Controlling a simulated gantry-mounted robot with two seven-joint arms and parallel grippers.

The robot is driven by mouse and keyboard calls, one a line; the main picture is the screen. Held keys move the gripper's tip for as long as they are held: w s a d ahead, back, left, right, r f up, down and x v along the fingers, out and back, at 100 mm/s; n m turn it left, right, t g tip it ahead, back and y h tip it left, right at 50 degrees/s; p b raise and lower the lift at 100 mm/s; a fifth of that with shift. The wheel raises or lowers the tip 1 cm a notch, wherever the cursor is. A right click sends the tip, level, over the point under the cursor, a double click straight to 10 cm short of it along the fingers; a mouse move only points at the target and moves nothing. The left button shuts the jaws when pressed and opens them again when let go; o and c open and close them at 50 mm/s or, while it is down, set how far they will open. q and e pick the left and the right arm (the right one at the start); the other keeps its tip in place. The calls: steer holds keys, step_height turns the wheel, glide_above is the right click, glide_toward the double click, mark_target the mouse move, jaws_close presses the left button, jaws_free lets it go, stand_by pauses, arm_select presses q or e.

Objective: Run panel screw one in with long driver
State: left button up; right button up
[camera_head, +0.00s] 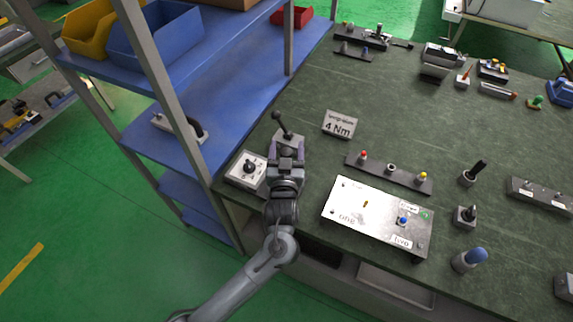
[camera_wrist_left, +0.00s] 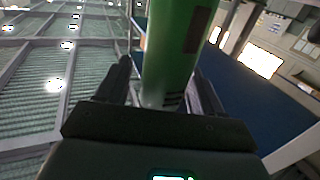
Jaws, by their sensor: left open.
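A pale panel (camera_head: 350,190) marked "one" and "two" lies on the bench, with a small brass-coloured part (camera_head: 365,204) and a blue-topped part (camera_head: 402,221) on it. My left gripper (camera_head: 286,146) is left of the panel, at a grey block with a tilted black-knobbed rod (camera_head: 284,127). Its jaws are open. In the left wrist view a green cylinder (camera_wrist_left: 175,50) stands up between the two dark fingers; contact cannot be told. I cannot tell which tool is the long driver. My right gripper is not in view.
A dark rack (camera_head: 405,176) with red, dark and yellow tops lies behind the panel. A white dial box (camera_head: 246,168) is left of my gripper. Upright tools (camera_head: 467,215) stand right. A blue shelf unit (camera_head: 225,90) borders the bench.

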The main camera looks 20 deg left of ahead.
arm_select(q)
jaws_close()
steer(key=shift+r, duration=0.1)
stand_by(0.3)
steer(key=shift+r, duration=0.15)
